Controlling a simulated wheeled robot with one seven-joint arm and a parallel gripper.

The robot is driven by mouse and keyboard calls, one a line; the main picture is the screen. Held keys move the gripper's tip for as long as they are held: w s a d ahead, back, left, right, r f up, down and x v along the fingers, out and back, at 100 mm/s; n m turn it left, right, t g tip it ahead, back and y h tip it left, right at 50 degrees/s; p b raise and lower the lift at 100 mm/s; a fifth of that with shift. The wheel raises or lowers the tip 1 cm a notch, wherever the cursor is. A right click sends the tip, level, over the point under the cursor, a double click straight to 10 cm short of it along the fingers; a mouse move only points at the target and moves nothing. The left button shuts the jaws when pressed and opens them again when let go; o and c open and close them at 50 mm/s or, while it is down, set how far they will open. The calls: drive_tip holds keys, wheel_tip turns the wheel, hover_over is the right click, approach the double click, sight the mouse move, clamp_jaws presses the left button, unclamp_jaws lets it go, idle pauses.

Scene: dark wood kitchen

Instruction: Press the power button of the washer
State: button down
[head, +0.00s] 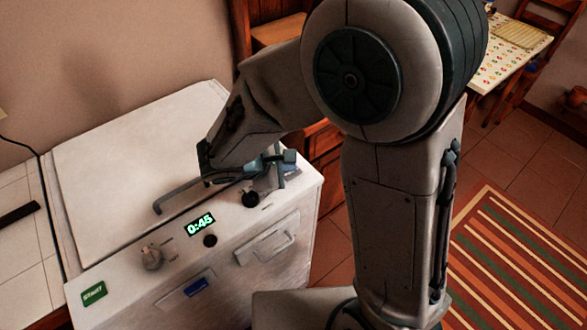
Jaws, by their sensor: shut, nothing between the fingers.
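The washer (140,140) is a white box with a flat top and a control panel along its front edge. The panel has a lit display (201,224) reading 0:45, a round dial (152,257), a dark round button (210,241), another dark round knob or button (250,199) and a green START label (93,293). I cannot tell which one is the power button. My gripper (272,176) is shut and empty above the right part of the panel, close to the right dark knob. My arm partly hides it, and contact cannot be made out.
A grey bent bar (180,194) shows over the washer's top, left of my gripper. A drawer handle (268,250) and a blue label (196,288) are on the washer's front. A striped rug (520,260) lies at right; a table (510,50) stands behind.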

sight(288, 174)
drive_tip(key=shift+r, duration=0.35)
wheel_tip(288, 174, up, 6)
drive_tip(key=p, duration=0.4)
idle(0.4)
